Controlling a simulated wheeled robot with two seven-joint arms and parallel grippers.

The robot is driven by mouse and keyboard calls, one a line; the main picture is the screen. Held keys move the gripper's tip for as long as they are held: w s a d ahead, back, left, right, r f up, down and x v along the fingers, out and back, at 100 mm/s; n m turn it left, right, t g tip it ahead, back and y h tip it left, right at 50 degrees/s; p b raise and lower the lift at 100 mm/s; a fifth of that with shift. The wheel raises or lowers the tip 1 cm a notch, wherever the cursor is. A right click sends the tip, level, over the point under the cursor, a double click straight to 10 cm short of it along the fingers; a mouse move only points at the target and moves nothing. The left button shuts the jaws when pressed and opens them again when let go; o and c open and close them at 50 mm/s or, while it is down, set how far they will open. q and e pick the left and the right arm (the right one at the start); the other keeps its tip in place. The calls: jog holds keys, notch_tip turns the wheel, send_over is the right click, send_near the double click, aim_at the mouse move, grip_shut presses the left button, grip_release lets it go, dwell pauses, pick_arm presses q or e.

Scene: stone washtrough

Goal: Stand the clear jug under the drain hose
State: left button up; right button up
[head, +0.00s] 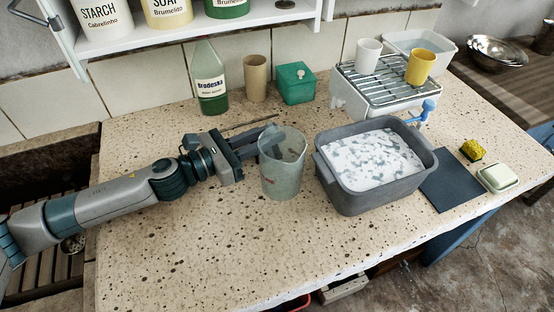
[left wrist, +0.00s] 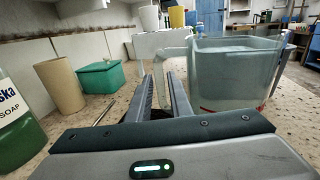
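The clear jug (head: 282,178) stands upright on the speckled stone counter, left of the grey basin. It is see-through with a small red mark, and it also shows large in the left wrist view (left wrist: 235,75). Its handle (left wrist: 160,75) points toward my left gripper (head: 264,144). The fingers (left wrist: 161,85) are parted, with the handle between or just beyond their tips; contact is not clear. A short blue hose or spout (head: 428,108) sticks out at the right front of the white drain rack unit (head: 375,85). My right gripper is not in view.
The grey basin (head: 340,190) with foamy water stands close right of the jug. A green soap bottle (head: 210,90), tan cup (head: 256,78) and green box (head: 295,84) stand behind. A dark mat (head: 450,185), sponge (head: 472,150) and soap dish (head: 497,178) lie right. The front-left counter is clear.

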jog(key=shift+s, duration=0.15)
pick_arm(q)
grip_shut()
jog(key=shift+r, duration=0.15)
